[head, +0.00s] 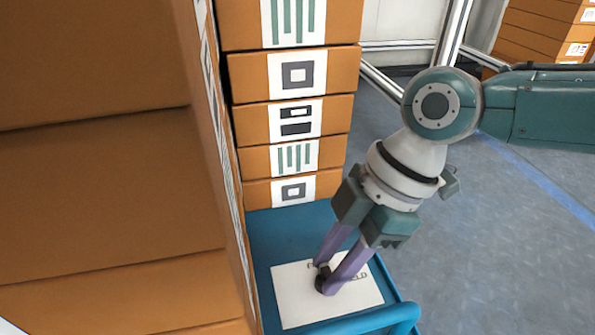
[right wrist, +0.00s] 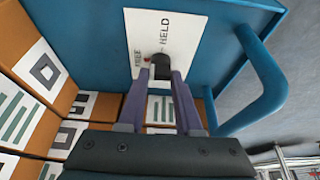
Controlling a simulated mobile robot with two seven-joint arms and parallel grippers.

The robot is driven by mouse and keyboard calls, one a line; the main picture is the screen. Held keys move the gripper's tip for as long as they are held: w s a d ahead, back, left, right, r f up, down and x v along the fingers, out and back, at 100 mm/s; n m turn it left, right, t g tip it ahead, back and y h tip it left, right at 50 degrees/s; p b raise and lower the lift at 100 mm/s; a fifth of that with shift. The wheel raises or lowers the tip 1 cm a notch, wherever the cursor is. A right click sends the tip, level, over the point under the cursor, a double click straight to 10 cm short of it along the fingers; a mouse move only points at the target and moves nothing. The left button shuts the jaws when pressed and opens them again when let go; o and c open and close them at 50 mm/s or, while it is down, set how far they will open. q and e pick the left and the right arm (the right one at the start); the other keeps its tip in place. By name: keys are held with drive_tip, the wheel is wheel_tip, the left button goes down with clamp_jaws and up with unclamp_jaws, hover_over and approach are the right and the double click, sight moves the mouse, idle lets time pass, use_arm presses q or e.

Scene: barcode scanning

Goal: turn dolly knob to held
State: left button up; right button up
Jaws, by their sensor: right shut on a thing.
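The black dolly knob (head: 321,285) stands on a white label plate (head: 300,310) on the blue dolly (head: 262,232). In the right wrist view the knob (right wrist: 161,64) sits between my purple fingertips. The plate (right wrist: 189,60) there reads "HELD" beside the knob, with a smaller word, partly hidden, to its left. My right gripper (head: 325,272) reaches down from the upper right and is shut on the knob. Which word the knob points at cannot be told. My left gripper is not in view.
Brown labelled boxes (head: 330,118) are stacked on the dolly behind the plate. A large box wall (head: 100,200) fills the left side. The dolly's blue handle (head: 403,313) curves close to the plate, at the right. Grey floor (head: 480,240) lies open to the right.

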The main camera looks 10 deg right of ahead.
clamp_jaws()
drive_tip(key=shift+s+r+m+p, duration=0.1)
drive_tip(key=shift+r+m+p, duration=0.1)
drive_tip(key=shift+m+p, duration=0.5)
drive_tip(key=m+t+p, duration=0.1)
drive_tip(key=m+p, duration=0.3)
drive_tip(key=p, duration=0.1)
drive_tip(key=m+t+h+p, duration=0.1)
drive_tip(key=m+t+p, duration=0.1)
drive_tip(key=m+p, duration=0.2)
drive_tip(key=shift+s+a+p, duration=0.2)
drive_tip(key=shift+p, duration=0.4)
drive_tip(key=m+t+h+p, duration=0.1)
drive_tip(key=m, duration=0.1)
drive_tip(key=shift+m+p, duration=0.3)
drive_tip(key=shift+p, duration=0.05)
drive_tip(key=shift+a+f+m+h+p, duration=0.1)
drive_tip(key=shift+m+h+p, duration=0.25)
drive_tip(key=shift+m, duration=0.55)
drive_tip(key=shift+m+t+h, duration=0.3)
drive_tip(key=shift+m+h, duration=0.05)
drive_tip(key=shift+m, duration=0.75)
drive_tip(key=shift+f+m+h, duration=0.1)
drive_tip(key=shift+m+h, duration=0.3)
drive_tip(key=shift+m, duration=0.6)
